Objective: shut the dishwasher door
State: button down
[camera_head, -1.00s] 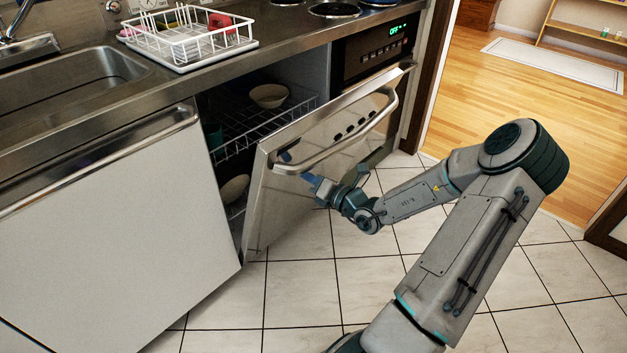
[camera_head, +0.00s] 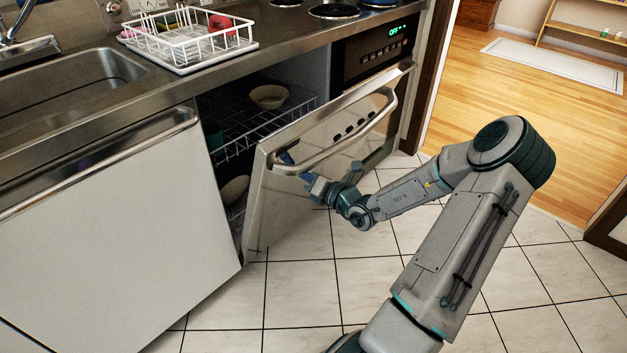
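My gripper (camera_head: 300,174) is at the outer face of the door, by the left end of the handle. Whether it touches the door or handle, and how far its fingers are apart, I cannot tell. Behind the door, the dishwasher opening shows a wire rack (camera_head: 237,143) with a pale bowl (camera_head: 268,96) and another bowl (camera_head: 234,189) lower down.
A white cabinet front (camera_head: 110,230) with a bar handle stands left of the opening. Above are the steel sink (camera_head: 70,85), a white dish rack (camera_head: 190,45) and a coil hob (camera_head: 335,11). A black oven panel (camera_head: 375,52) is to the right. The tiled floor (camera_head: 300,290) in front is clear.

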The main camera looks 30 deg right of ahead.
jog(key=shift+p+x, duration=0.3)
jog(key=shift+x, duration=1.3)
jog(key=shift+a+r, duration=0.1)
jog(key=shift+p+x, duration=0.3)
jog(key=shift+x, duration=0.7)
jog(key=shift+p+x, duration=0.3)
jog(key=shift+x, duration=1.2)
jog(key=shift+r, duration=0.15)
jog(key=shift+p+x, duration=0.45)
jog(key=shift+x, duration=2.05)
jog(key=shift+r, duration=0.2)
